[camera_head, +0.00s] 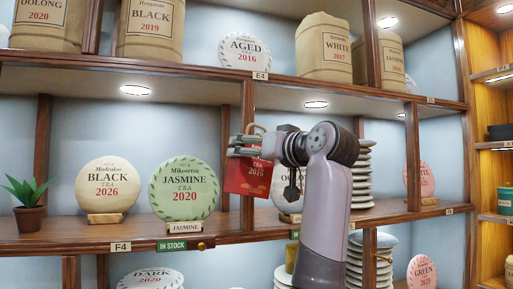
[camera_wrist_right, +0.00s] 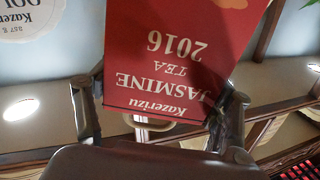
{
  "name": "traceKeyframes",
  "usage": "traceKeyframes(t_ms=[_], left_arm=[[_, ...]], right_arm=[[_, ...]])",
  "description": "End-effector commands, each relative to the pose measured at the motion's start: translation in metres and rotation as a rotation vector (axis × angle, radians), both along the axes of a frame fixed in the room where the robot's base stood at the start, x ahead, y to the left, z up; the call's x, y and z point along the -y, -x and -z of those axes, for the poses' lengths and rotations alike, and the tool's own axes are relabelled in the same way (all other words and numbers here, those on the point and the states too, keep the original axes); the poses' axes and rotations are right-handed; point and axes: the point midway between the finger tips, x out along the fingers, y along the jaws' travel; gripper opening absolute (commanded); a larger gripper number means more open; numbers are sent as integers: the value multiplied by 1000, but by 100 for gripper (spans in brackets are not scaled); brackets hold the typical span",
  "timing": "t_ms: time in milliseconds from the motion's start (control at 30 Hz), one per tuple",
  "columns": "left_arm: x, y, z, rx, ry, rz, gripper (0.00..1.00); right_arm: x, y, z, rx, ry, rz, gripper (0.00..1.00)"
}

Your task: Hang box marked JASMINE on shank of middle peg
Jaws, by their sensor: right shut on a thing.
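The red box marked JASMINE (camera_head: 247,178) is held up in front of the middle shelf, near an upright. A tan loop handle (camera_head: 256,129) stands at its top. My right gripper (camera_head: 243,146) is shut on the box near its top. In the right wrist view, the box (camera_wrist_right: 180,60) appears upside down between the fingers (camera_wrist_right: 160,105), with its handle (camera_wrist_right: 153,124) below its top edge. A round brass knob or peg end (camera_head: 201,246) shows on the shelf edge; I cannot tell whether it is the middle peg. My left gripper is out of view.
A JASMINE tea cake (camera_head: 184,196) and a BLACK tea cake (camera_head: 107,184) stand on the middle shelf (camera_head: 60,241), left of the box. A potted plant (camera_head: 27,204) is farther left. Stacked cakes (camera_head: 362,180) stand behind my right arm. An IN STOCK sign (camera_head: 171,245) is beside the knob.

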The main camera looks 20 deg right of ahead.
Motion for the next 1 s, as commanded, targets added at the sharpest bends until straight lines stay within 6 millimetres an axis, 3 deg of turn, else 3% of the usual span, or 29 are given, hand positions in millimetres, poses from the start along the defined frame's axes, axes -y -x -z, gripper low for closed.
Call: traceKeyframes(t_ms=[500, 1000], left_arm=[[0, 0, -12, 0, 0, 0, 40], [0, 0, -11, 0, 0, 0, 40]], right_arm=[[0, -26, 8, 0, 0, 1, 44], [-1, -28, 12, 2, -2, 0, 44]])
